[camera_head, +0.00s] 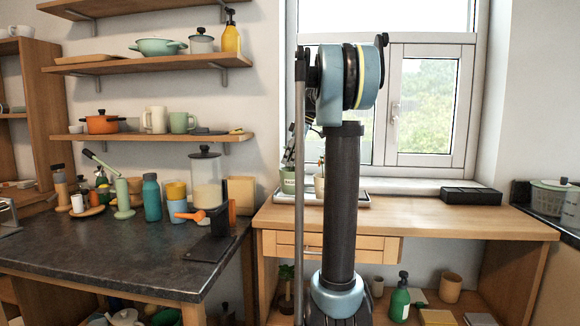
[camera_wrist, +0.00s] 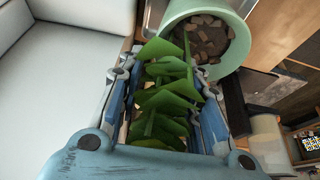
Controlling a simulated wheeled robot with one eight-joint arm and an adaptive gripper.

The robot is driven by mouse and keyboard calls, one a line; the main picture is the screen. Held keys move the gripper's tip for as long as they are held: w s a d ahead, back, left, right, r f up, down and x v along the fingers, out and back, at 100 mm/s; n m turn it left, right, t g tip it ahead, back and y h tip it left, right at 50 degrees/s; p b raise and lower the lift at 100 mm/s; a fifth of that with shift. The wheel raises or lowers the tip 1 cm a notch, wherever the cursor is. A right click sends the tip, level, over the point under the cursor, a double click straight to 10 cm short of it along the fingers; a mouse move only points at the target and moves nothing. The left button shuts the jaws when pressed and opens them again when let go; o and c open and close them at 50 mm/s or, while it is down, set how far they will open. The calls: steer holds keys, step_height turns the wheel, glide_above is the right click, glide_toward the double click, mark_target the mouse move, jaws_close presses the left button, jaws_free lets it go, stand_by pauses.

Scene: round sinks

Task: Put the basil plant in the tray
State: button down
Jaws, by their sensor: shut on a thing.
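Green leaves of the basil plant (camera_wrist: 168,100) fill the space between the fingers of my gripper (camera_wrist: 165,72) in the wrist view. My gripper is shut on the plant. A pale green pot (camera_wrist: 241,52) with brown chips inside shows tilted just beyond the fingers; I cannot tell how the leaves join it. In the head view, a pale green pot with lettering (camera_head: 288,181) is partly hidden by my arm. The tray (camera_head: 364,201) shows on the wooden table below the window, largely hidden by my arm. I cannot tell whether the lettered pot touches the tray.
A cream pot (camera_head: 320,187) stands close to the lettered pot. A black box (camera_head: 472,195) sits at the table's right, with clear tabletop (camera_head: 420,214) before it. A dark counter (camera_head: 150,252) with bottles and utensils is to the left. The window (camera_head: 425,100) rises behind.

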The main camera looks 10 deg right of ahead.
step_height(320, 180, down, 2)
steer(key=c, duration=1.1)
jaws_free()
steer(key=v, duration=1.2)
steer(key=shift+r, duration=0.1)
